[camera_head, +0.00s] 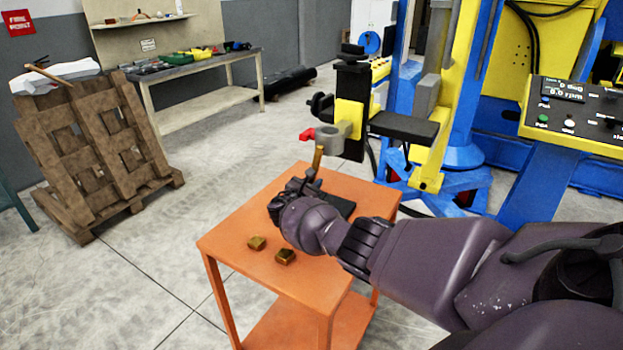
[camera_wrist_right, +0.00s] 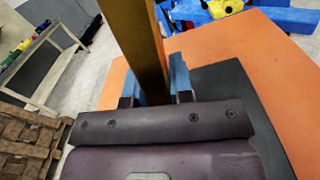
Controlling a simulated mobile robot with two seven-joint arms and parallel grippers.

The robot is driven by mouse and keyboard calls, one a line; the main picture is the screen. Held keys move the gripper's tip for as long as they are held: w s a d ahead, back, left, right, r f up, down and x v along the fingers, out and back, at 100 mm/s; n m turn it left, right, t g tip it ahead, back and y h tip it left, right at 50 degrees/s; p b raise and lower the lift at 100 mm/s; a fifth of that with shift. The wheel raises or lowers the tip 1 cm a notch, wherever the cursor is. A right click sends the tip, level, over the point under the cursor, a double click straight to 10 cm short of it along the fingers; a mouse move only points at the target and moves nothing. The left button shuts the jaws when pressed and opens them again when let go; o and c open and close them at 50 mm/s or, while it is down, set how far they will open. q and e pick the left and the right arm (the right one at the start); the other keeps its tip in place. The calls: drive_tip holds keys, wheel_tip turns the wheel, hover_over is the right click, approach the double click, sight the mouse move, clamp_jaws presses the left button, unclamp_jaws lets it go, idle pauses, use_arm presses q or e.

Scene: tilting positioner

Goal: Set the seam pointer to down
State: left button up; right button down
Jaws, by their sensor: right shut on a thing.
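My right gripper (camera_head: 303,186) is over the orange table and shut on an upright brass-coloured bar (camera_head: 318,158). In the right wrist view the bar (camera_wrist_right: 137,42) stands between the blue fingertips of the gripper (camera_wrist_right: 155,86). The bar's lower end is hidden by the gripper. No part is clearly marked as the seam pointer, so I cannot tell whether the bar is it. The yellow and blue positioner (camera_head: 455,110) stands behind the table, with a grey ring-shaped part and a red tip (camera_head: 307,134) on its near side. My left gripper is out of view.
The orange table (camera_head: 230,236) bears two small brass blocks (camera_head: 257,243) (camera_head: 285,257) and a dark mat (camera_head: 340,205). A control panel (camera_head: 575,115) is at the right. A wooden pallet stack (camera_head: 95,150) and a workbench (camera_head: 200,105) stand left. The floor between is clear.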

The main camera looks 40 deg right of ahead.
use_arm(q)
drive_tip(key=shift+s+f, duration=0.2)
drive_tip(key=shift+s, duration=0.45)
use_arm(e)
drive_tip(key=shift+s+d+f+n, duration=0.15)
drive_tip(key=shift+s+d+n, duration=0.05)
drive_tip(key=shift+s+n, duration=0.15)
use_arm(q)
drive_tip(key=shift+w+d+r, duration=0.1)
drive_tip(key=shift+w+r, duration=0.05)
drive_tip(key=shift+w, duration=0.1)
use_arm(e)
drive_tip(key=c, duration=1)
unclamp_jaws()
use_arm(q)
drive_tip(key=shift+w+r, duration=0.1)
use_arm(e)
drive_tip(key=shift+a, duration=0.1)
drive_tip(key=shift+s+a+p, duration=0.15)
drive_tip(key=shift+a+p, duration=0.15)
drive_tip(key=shift+a, duration=0.05)
use_arm(q)
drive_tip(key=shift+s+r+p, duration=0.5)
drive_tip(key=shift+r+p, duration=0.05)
drive_tip(key=shift+p, duration=0.4)
use_arm(e)
drive_tip(key=v, duration=1)
